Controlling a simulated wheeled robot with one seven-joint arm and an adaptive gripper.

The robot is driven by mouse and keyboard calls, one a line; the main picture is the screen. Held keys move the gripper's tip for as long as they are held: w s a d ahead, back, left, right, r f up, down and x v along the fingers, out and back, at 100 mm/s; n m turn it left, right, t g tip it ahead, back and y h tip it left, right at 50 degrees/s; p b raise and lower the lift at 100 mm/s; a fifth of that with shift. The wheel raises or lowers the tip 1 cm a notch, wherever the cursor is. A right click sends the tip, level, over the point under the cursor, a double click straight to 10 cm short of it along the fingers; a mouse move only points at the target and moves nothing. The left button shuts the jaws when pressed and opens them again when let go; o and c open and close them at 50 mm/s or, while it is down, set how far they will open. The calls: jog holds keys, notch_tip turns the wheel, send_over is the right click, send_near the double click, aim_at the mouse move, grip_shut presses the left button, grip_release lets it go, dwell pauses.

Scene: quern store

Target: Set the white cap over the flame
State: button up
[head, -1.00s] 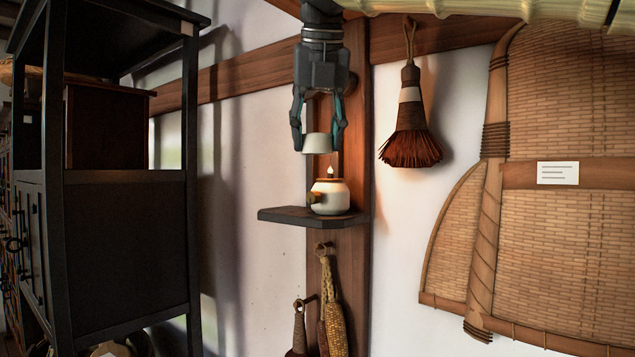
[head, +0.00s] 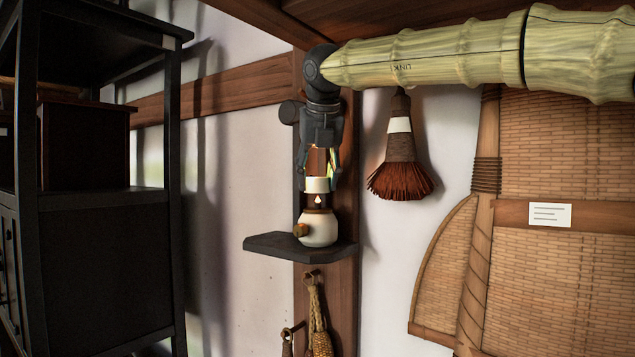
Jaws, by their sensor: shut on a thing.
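The white cap (head: 317,185) is in my gripper (head: 317,172), which points down and is shut on it. The flame (head: 318,199) shows small and pale just below the cap's lower edge. It burns on top of a round white lamp (head: 319,229) with a brown rim and a brown knob or spout on its left side. The lamp stands upright on a small dark shelf (head: 276,244) on the wooden post. The cap is close above the flame and looks roughly in line with it. I cannot tell the exact depth between them.
A hanging brush (head: 399,160) is to the right of my gripper, and a large woven winnowing basket (head: 560,150) is farther right. A dark cabinet (head: 110,260) stands at the left. Corn cobs (head: 319,320) hang below the shelf. The wall left of the shelf is bare.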

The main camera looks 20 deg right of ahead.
aim_at(318, 190)
jog(key=shift+s+d+r, duration=0.15)
jog(key=shift+d+r, duration=0.05)
jog(key=shift+r, duration=0.1)
jog(key=p+x, duration=0.2)
jog(key=x, duration=0.1)
jog(key=shift+a+f, duration=0.1)
jog(key=shift+f, duration=0.1)
jog(key=shift+s+f, duration=0.1)
jog(key=shift+f, duration=0.25)
jog(key=shift+s, duration=0.4)
jog(key=shift+w+f, duration=0.2)
jog(key=shift+w, duration=0.05)
jog(key=o, duration=1)
jog(key=shift+s+r, duration=0.1)
